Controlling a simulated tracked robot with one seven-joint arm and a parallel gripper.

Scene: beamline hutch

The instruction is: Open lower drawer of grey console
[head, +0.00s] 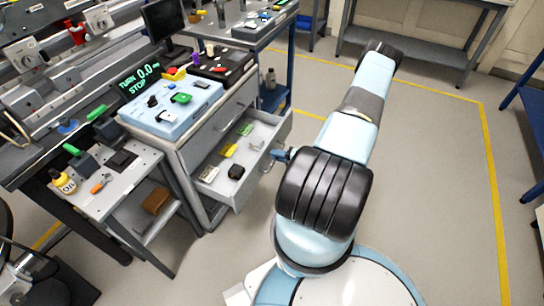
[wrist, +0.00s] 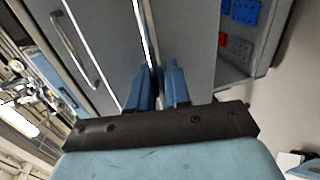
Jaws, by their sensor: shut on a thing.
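The grey console (head: 188,150) stands left of my arm in the head view. Its lower drawer (head: 236,188) is pulled well out, with its inside showing. The upper drawer (head: 225,112) is closed; its bar handle (wrist: 82,48) shows in the wrist view. My gripper (head: 279,156) is at the outer front of the lower drawer, shut on its handle. In the wrist view my gripper (wrist: 160,75) has its two blue fingers close together against the drawer front. The gripped handle is mostly hidden by the fingers.
The drawer holds a black item (head: 236,172), a yellow item (head: 229,150) and other small pieces. A blue control box (head: 172,108) sits on the console. A side table (head: 125,190) stands left. Open floor (head: 430,150) lies right of my arm.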

